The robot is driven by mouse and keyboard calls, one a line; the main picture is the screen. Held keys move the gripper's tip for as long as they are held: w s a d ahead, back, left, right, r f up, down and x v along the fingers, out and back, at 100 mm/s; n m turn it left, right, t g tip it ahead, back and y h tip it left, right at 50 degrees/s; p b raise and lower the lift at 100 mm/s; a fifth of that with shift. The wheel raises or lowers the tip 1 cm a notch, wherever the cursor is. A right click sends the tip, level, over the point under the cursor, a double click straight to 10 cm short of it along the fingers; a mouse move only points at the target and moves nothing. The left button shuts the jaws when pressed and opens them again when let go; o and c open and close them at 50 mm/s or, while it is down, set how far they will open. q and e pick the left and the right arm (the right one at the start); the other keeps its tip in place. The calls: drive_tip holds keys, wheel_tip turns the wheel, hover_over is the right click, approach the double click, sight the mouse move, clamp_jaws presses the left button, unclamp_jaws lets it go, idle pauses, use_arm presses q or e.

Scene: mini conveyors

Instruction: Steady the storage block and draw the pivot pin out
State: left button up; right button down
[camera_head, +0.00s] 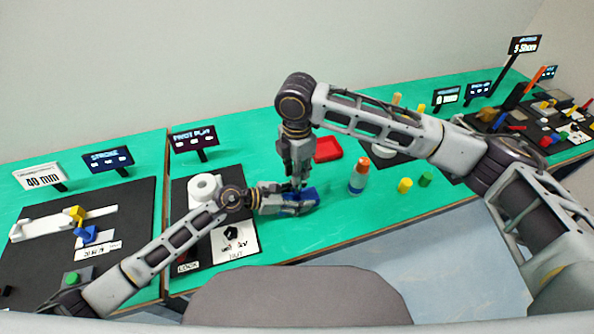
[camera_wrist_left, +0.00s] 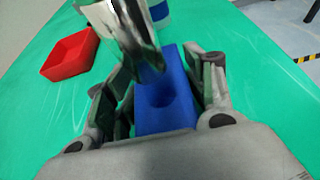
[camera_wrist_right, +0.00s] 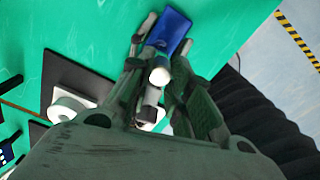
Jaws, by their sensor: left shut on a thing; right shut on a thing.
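The blue storage block (camera_head: 306,196) is held just above the green table near its front edge or on it; I cannot tell which. My left gripper (camera_wrist_left: 160,92) is shut on its sides. The left wrist view shows a dark recess in the block's top (camera_wrist_left: 166,100). My right gripper (camera_head: 298,184) points down over the block and is shut on a pale pin (camera_wrist_right: 159,76), whose round end shows between the fingers in the right wrist view. The block (camera_wrist_right: 168,30) lies just beyond those fingertips. Whether the pin still touches the block is hidden.
A red tray (camera_head: 328,149) stands behind the grippers. A white and blue bottle with an orange cap (camera_head: 359,177) stands right of the block, with yellow (camera_head: 405,185) and green (camera_head: 425,179) pieces beyond.

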use_arm(q)
drive_tip(key=shift+s+f, duration=0.2)
drive_tip(key=shift+f, duration=0.2)
drive_tip(key=o, duration=1.1)
drive_tip(key=shift+o, duration=0.5)
drive_tip(key=shift+w+r, duration=0.1)
drive_tip(key=shift+r, duration=0.05)
drive_tip(key=shift+r, duration=0.15)
drive_tip(key=shift+a, duration=0.1)
drive_tip(key=shift+v, duration=5.9)
